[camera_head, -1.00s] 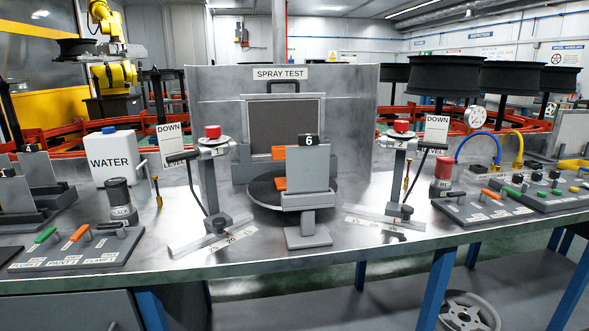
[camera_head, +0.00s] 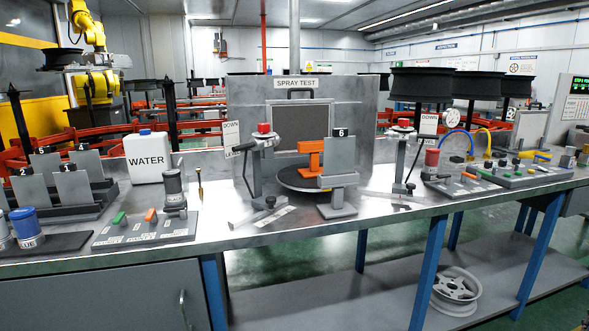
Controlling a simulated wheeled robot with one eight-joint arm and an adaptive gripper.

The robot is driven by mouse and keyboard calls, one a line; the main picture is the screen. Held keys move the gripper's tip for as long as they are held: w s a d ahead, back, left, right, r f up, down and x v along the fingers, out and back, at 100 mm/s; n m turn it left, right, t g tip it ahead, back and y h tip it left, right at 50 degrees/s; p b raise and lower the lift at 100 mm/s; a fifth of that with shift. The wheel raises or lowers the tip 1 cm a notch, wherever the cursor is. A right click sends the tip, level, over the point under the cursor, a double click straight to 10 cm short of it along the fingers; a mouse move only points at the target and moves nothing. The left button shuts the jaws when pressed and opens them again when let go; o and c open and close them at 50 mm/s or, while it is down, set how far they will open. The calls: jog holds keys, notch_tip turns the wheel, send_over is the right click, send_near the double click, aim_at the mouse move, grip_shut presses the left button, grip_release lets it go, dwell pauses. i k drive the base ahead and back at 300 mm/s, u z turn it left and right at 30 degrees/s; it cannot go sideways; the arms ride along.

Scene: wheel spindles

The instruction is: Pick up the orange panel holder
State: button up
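The orange panel holder (camera_head: 309,152) stands on the dark round turntable (camera_head: 290,180) in front of the spray test booth. Its right part is partly hidden behind a grey panel marked 6 (camera_head: 343,157), which stands upright on a small grey stand (camera_head: 337,206) at the bench's front. My gripper is not in view, so its state does not show.
The metal bench (camera_head: 270,232) has a white water container (camera_head: 148,157), a left control board (camera_head: 146,229) and several numbered panels (camera_head: 73,189) on the left. Red-topped stands (camera_head: 264,140) flank the turntable. Another control board (camera_head: 461,187) lies to the right.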

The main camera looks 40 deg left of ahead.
aim_at(313, 148)
jog(key=k, duration=0.35)
jog(key=u, duration=1.35)
jog(key=i, duration=1)
